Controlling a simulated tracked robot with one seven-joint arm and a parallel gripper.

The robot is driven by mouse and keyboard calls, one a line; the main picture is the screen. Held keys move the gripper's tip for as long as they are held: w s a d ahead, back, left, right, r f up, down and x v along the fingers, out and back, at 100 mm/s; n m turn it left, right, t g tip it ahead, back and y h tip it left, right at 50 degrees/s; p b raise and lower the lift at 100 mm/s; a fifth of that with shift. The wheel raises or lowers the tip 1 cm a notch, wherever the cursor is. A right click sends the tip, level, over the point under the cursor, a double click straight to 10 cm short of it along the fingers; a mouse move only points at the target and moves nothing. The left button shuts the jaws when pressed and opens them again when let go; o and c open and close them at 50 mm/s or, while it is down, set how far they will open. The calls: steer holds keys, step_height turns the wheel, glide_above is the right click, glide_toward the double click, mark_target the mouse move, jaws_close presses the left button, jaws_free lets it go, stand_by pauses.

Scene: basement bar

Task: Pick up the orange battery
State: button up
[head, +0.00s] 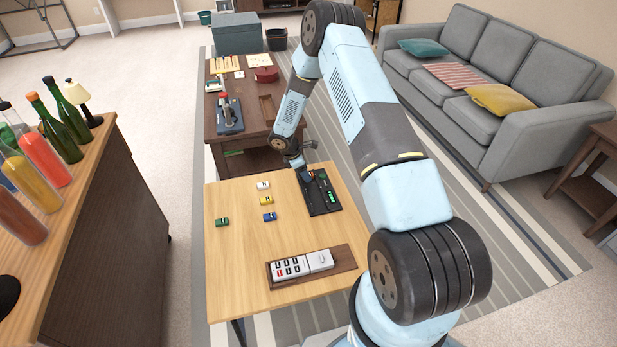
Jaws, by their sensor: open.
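A black tray (322,208) lies on the light wooden table, near its far right corner. It holds small cylinders, with green ones (331,197) toward its right side. A small orange-tinted spot at the tray's far end may be the orange battery, but it is too small to be sure. My gripper (300,161) is open, just beyond the tray's far end and close above it. My gripper is small here, and I cannot tell whether it touches anything.
Small white (263,185), yellow (266,200), blue (269,216) and green (222,222) toy cars stand left of the tray. A dark workbench (240,145) stands beyond. Bottles crowd the left counter.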

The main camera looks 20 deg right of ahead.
steer(key=shift+d+f, duration=0.15)
steer(key=shift+f, duration=0.25)
steer(key=shift+c, duration=0.3)
jaws_close()
